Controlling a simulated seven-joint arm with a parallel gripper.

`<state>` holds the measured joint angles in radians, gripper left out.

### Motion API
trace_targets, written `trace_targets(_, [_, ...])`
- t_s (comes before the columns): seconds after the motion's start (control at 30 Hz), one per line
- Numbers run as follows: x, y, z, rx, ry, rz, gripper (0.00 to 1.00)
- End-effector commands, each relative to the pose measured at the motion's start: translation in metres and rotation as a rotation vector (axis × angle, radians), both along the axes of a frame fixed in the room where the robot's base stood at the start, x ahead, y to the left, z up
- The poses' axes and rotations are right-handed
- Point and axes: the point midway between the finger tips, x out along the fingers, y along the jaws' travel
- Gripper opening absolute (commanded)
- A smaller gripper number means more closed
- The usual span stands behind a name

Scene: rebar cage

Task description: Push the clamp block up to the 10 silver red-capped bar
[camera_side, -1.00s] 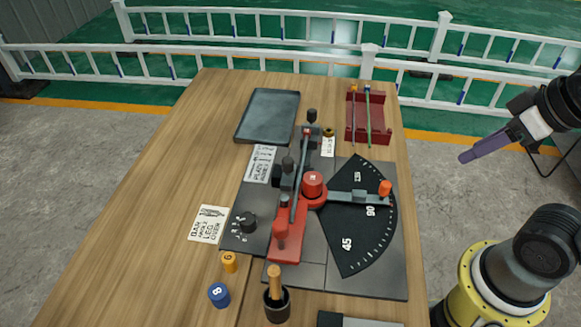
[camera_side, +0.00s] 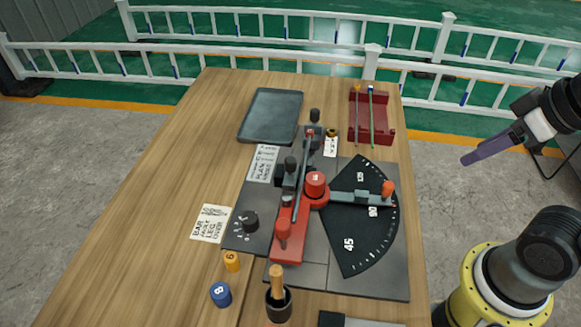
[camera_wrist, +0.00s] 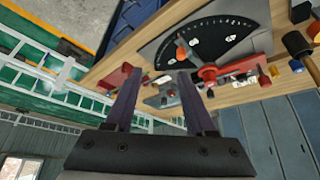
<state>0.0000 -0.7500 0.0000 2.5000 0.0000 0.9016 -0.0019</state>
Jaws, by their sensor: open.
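The silver bar (camera_side: 303,176) with a red cap at its far end lies along the bender on the dark base plate (camera_side: 320,262). The dark clamp block (camera_side: 289,178) with a black knob stands just left of the bar; I cannot tell whether they touch. A red round post (camera_side: 316,183) is right of the bar, and a red arm (camera_side: 287,235) lies at its near end. My gripper (camera_side: 470,158) hangs right of the table, well away from the clamp block. In the wrist view its two fingers (camera_wrist: 160,100) are apart with nothing between them.
A dark angle dial (camera_side: 350,235) and grey lever with orange knob (camera_side: 387,188) lie right of the post. A red rack (camera_side: 388,135) holds thin bars behind. A grey tray (camera_side: 270,115) is far left. A brush cup (camera_side: 278,306) and blue cap (camera_side: 221,294) are in front. The table's left is mostly clear.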

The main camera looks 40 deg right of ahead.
Motion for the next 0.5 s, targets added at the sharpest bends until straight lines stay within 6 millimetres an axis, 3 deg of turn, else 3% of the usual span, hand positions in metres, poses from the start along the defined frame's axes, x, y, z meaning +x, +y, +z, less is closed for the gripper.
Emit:
trace_targets(0.07, [-0.004, 0.0, -0.001, -0.003, 0.021, 0.006, 0.61])
trace_targets(0.23, [0.01, 0.001, 0.037, -0.011, 0.017, 0.026, 0.61])
trace_targets(0.37, [0.039, 0.008, 0.071, -0.019, 0.056, 0.076, 0.61])
trace_targets(0.5, [0.081, 0.023, 0.099, -0.029, 0.118, 0.145, 0.61])
